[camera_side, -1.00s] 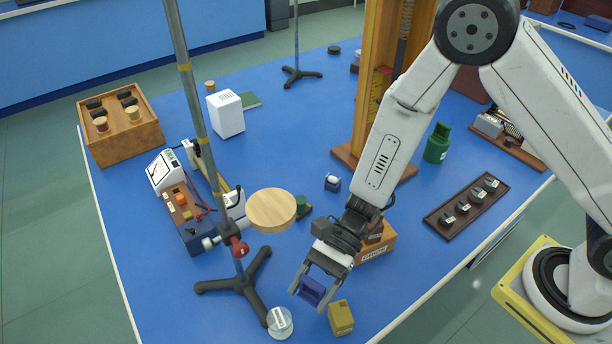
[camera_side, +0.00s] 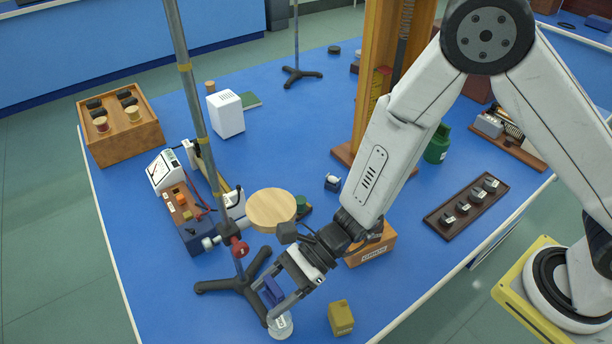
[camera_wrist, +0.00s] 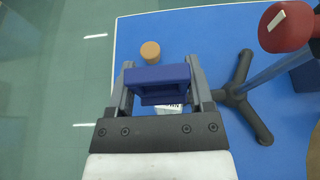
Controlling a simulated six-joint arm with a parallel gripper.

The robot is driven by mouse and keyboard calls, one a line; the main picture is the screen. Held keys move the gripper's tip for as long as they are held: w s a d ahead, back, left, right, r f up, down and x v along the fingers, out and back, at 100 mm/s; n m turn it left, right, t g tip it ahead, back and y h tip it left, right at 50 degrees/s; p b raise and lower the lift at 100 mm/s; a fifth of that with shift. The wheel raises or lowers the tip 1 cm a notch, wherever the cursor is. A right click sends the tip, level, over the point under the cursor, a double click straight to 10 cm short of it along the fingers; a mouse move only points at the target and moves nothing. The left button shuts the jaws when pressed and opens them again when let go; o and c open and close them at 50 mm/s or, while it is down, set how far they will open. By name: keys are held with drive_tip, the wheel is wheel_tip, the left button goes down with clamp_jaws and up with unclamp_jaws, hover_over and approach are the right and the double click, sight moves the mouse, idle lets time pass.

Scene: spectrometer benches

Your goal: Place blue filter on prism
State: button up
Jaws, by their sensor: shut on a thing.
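My gripper (camera_side: 276,296) is shut on the blue filter (camera_side: 273,290), a dark blue block held between the two fingers. In the wrist view the filter (camera_wrist: 157,76) spans the gap between my fingers (camera_wrist: 160,88). A clear, round-looking piece with a white label (camera_side: 281,326) stands on the blue table just below my fingertips and is partly hidden by them; I cannot be sure it is the prism. In the wrist view a white labelled part (camera_wrist: 168,109) shows beneath the filter. I cannot tell whether the filter touches it.
A yellow block (camera_side: 340,318) stands to the right of my gripper. A black tripod base (camera_side: 240,284) with a tall pole (camera_side: 197,100) stands close on the left. A round wooden disc (camera_side: 271,208) and an orange labelled box (camera_side: 371,248) are behind. The table's front edge is close.

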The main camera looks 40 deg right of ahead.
hover_over(278, 319)
drive_tip(key=shift+f, duration=2.05)
drive_tip(key=shift+f, duration=1.75)
drive_tip(key=shift+f, duration=0.15)
drive_tip(key=o, duration=1.2)
drive_tip(key=shift+r, duration=0.2)
drive_tip(key=shift+v, duration=6)
